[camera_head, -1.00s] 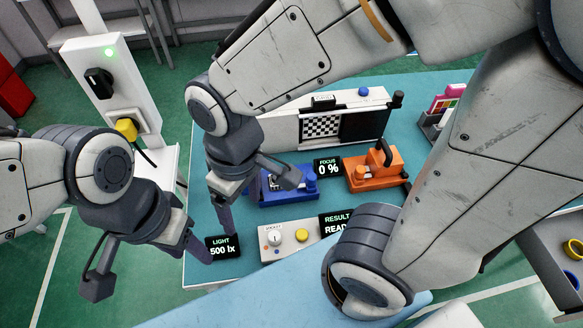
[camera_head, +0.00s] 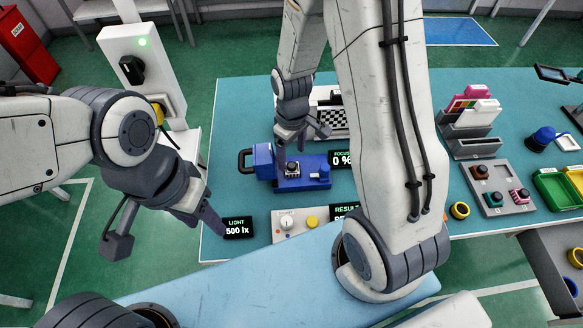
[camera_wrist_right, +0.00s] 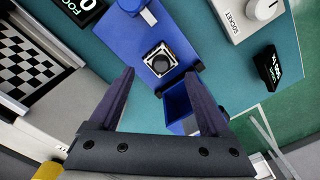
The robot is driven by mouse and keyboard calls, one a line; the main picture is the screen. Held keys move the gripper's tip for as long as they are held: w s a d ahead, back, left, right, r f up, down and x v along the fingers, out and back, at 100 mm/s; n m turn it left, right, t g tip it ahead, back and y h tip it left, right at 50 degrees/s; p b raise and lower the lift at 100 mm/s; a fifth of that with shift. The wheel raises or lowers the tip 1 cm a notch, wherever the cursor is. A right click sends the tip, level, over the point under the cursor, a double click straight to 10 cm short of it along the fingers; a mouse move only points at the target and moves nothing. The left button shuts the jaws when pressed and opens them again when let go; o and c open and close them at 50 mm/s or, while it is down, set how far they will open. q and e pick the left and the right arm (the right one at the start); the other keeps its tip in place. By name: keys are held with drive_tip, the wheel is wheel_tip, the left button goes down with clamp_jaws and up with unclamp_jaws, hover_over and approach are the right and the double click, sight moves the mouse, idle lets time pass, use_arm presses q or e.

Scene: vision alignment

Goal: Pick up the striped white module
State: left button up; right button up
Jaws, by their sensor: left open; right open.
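A small white module (camera_wrist_right: 160,60) with a dark round centre sits in the blue fixture (camera_wrist_right: 128,30) in the right wrist view. Its stripes cannot be made out for sure. In the head view the module (camera_head: 292,168) sits on the blue fixture (camera_head: 313,180), just below my right gripper (camera_head: 303,147). My right gripper is open and empty; in the wrist view its fingers (camera_wrist_right: 165,105) point toward the module, apart from each other. My left gripper (camera_head: 165,232) is open and empty, left of the table and beside the light display.
A blue block with a black handle (camera_head: 246,160) stands at the fixture's left end. A checkerboard panel (camera_head: 332,122) stands behind. The light display (camera_head: 237,228) and a knob panel (camera_head: 290,222) are in front. A grey tray of coloured modules (camera_head: 497,188) lies to the right.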

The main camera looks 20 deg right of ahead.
sight(291, 165)
drive_tip(key=shift+f, duration=2.3)
drive_tip(key=c, duration=1.1)
drive_tip(key=shift+r, duration=0.1)
